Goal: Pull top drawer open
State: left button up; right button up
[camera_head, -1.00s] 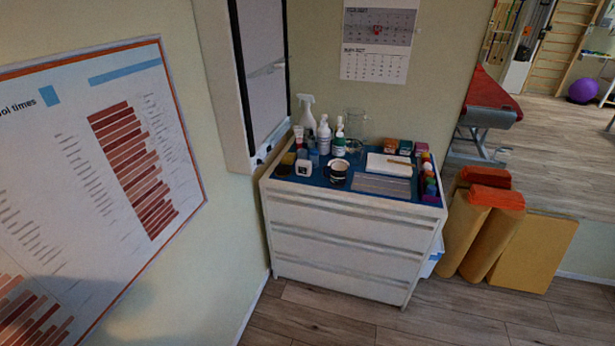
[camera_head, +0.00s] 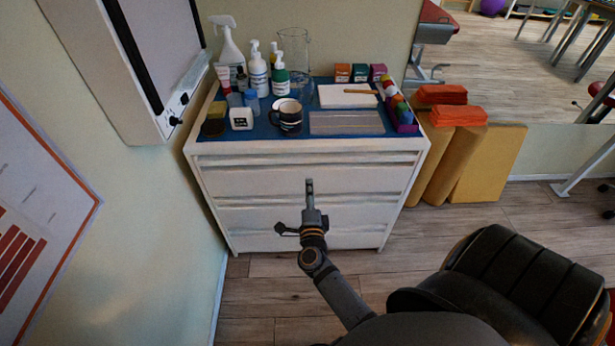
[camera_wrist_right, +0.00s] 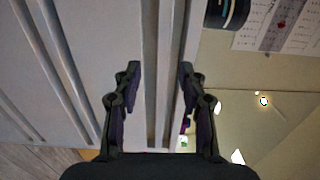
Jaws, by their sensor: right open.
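The white dresser (camera_head: 215,190) stands against the wall in the head view, its drawers looking shut. The top drawer (camera_head: 255,178) is the upper front panel, with a long horizontal lip along its top. My right gripper (camera_head: 309,184) is in front of the dresser, in front of the drawer fronts. In the right wrist view the drawer fronts run as upright bands, and the right gripper (camera_wrist_right: 158,75) is open, its fingers on either side of a drawer lip (camera_wrist_right: 152,60). Nothing is held. Whether the fingers touch the front cannot be told. My left gripper is out of view.
A blue mat (camera_head: 262,130) on the dresser carries a mug (camera_head: 290,118), several bottles, a glass jug and small boxes. A white wall cabinet (camera_head: 110,70) hangs at left. Yellow cushions (camera_head: 485,165) stand right of the dresser.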

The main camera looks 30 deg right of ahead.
aim_at(308, 162)
jog(key=x, duration=1)
jog(key=shift+w+d+r, duration=0.2)
jog(key=shift+d+r, duration=0.05)
jog(key=shift+d, duration=0.05)
jog(key=shift+c, duration=0.4)
grip_shut()
